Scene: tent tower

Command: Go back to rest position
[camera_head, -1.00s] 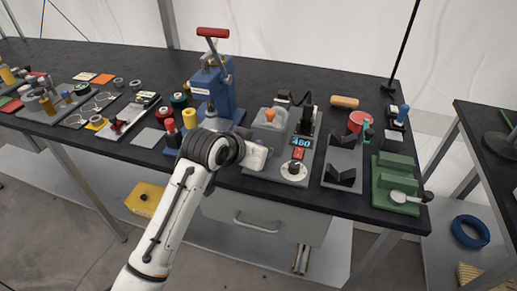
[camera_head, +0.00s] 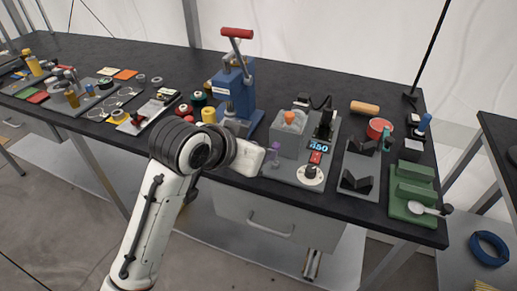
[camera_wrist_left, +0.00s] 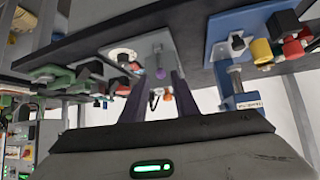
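My left arm rises from the bottom of the head view. Its gripper (camera_head: 250,158) is at the front edge of the dark bench, just left of the grey heating station (camera_head: 293,177). The head view hides most of its fingers. In the left wrist view the two dark fingers of the left gripper (camera_wrist_left: 160,84) stand apart with nothing held between them. A small purple piece (camera_head: 273,156) shows beyond the gripper at the station's left; it also shows in the wrist view (camera_wrist_left: 160,73). My right gripper is in neither view.
The dark bench (camera_head: 120,55) carries a blue press (camera_head: 236,94) with a red handle, spools, small parts, a green holder (camera_head: 414,207) with a spoon, and a red tin (camera_head: 380,128). A drawer (camera_head: 270,222) hangs below. Floor space is open in front.

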